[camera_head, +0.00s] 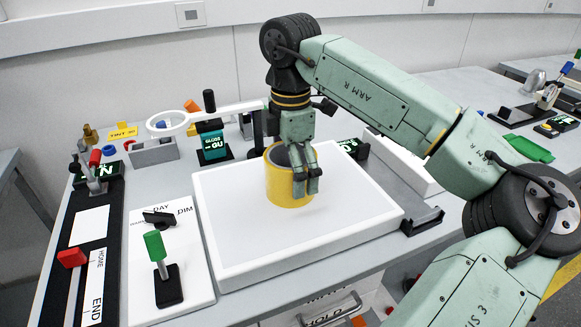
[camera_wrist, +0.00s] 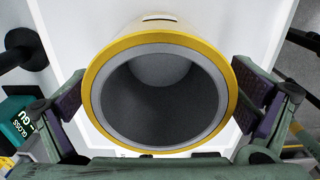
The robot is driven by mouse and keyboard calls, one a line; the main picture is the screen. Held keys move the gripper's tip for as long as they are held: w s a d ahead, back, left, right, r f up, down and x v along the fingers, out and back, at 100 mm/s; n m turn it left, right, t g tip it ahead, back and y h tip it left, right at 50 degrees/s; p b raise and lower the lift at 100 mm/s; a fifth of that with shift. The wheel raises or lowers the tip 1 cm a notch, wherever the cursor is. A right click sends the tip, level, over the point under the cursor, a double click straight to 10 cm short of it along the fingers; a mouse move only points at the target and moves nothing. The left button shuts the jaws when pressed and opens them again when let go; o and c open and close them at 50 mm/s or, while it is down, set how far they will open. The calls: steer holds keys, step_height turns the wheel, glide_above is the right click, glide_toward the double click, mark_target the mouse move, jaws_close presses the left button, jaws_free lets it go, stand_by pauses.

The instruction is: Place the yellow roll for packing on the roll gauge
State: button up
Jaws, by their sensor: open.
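The yellow roll (camera_head: 285,186), a wide yellow ring with a grey inner sleeve, stands on the white panel (camera_head: 240,235), near its back middle. My gripper (camera_head: 307,187) is over the roll, with its fingers partly in front of it. In the wrist view, the roll's open mouth (camera_wrist: 98,118) faces the camera, and the purple finger pads stand apart on either side of it. The gripper is open; gaps show between the pads and the roll's wall. I cannot tell for sure which fixture is the roll gauge; a black bracket (camera_head: 422,221) sits at the panel's right corner.
A magnifier on an arm (camera_head: 168,123) and a teal gloss gauge (camera_head: 212,144) stand behind the panel. A green-handled lever (camera_head: 156,246) and a black strip with a red knob (camera_head: 72,257) lie to the left. The panel's front is clear.

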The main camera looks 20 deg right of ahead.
steer(key=shift+f, duration=0.65)
steer(key=shift+c, duration=0.6)
steer(key=c, duration=1.4)
